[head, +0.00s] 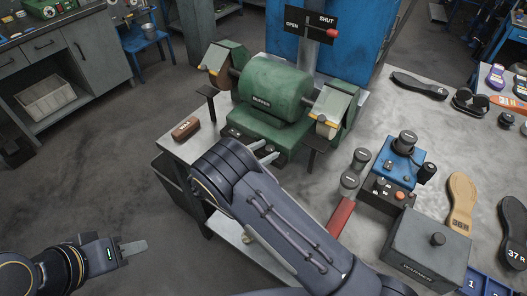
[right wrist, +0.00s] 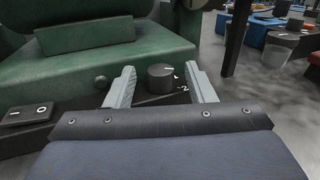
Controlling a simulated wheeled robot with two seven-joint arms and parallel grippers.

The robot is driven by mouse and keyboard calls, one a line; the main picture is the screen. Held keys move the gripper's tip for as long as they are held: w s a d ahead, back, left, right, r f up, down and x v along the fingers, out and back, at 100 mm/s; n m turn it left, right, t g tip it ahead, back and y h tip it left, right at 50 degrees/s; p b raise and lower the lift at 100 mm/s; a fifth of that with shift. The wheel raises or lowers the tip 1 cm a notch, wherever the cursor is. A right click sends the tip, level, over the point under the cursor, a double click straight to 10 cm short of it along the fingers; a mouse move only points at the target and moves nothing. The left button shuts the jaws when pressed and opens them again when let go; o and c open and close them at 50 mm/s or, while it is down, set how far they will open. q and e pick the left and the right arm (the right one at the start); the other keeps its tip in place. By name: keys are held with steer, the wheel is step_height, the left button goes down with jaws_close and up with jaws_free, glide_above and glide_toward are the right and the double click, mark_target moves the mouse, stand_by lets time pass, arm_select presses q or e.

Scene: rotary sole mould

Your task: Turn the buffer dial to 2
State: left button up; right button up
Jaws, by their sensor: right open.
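The green buffer (head: 275,92) stands on the grey bench in the head view. In the right wrist view its dark round dial (right wrist: 160,76) sits on the front panel, with white marks 1 and 2 at its right. I cannot tell for sure which mark it points to. My right gripper (head: 267,152) is at the buffer's front. In the right wrist view its open fingers (right wrist: 158,88) stand on either side of the dial, apart from it. The dial is not clearly visible in the head view. My left gripper (head: 132,248) is low at the left, away from the bench, seen edge-on.
A rocker switch (right wrist: 28,113) is left of the dial. A wax block (head: 186,129) lies at the bench's left corner. An OPEN/SHUT lever (head: 331,33) stands behind the buffer. Blue device (head: 398,160), grey box (head: 428,243) and shoe soles (head: 461,196) crowd the right.

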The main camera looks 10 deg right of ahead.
steer(key=b+v, duration=0.2)
steer(key=v, duration=0.4)
steer(key=shift+s+a+f, duration=0.1)
steer(key=shift+a+f, duration=0.05)
steer(key=shift+a, duration=0.2)
steer(key=shift+s+a, duration=0.3)
steer(key=shift+a, duration=0.2)
steer(key=shift+a, duration=0.1)
